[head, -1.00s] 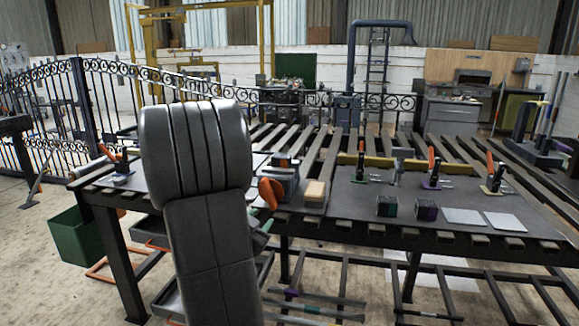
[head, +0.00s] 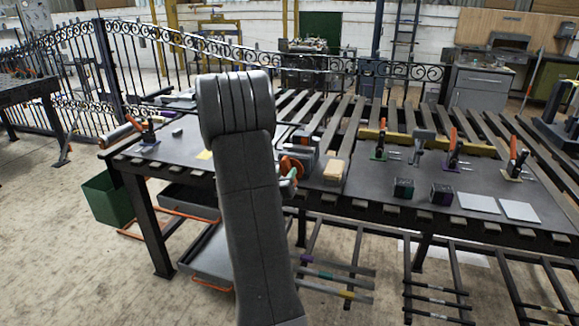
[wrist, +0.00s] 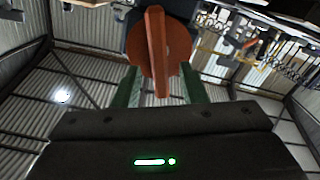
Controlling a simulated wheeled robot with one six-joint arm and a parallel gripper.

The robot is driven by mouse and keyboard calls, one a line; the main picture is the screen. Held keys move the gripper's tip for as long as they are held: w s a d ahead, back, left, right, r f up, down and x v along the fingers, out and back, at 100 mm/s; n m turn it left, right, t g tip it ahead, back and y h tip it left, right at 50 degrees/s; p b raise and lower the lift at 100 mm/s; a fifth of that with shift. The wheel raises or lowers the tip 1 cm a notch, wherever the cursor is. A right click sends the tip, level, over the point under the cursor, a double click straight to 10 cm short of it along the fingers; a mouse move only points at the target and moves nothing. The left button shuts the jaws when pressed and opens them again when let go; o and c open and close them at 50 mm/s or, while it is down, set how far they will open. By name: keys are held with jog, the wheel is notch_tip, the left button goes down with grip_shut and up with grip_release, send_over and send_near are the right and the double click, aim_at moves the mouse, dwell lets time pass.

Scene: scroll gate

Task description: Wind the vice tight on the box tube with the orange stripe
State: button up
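The vice (head: 305,145) stands at the front edge of the workbench, partly hidden behind my arm. Its orange wheel (head: 290,165) faces me. In the wrist view the orange disc (wrist: 182,55) has a raised orange bar (wrist: 157,50) across it. My gripper (head: 290,183) is at the wheel. In the wrist view its two green fingers (wrist: 160,88) stand apart on either side of the bar, with gaps visible. I cannot make out a box tube with an orange stripe in the vice jaws.
A tan block (head: 334,170) lies right of the vice. Dark cubes (head: 403,188), pale plates (head: 478,203) and orange-handled clamps (head: 453,148) stand further right on the bench. Striped tubes (head: 325,276) lie on a rack below. A green bin (head: 107,200) is at the left.

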aim_at(286, 172)
jog(key=x, duration=0.5)
grip_shut()
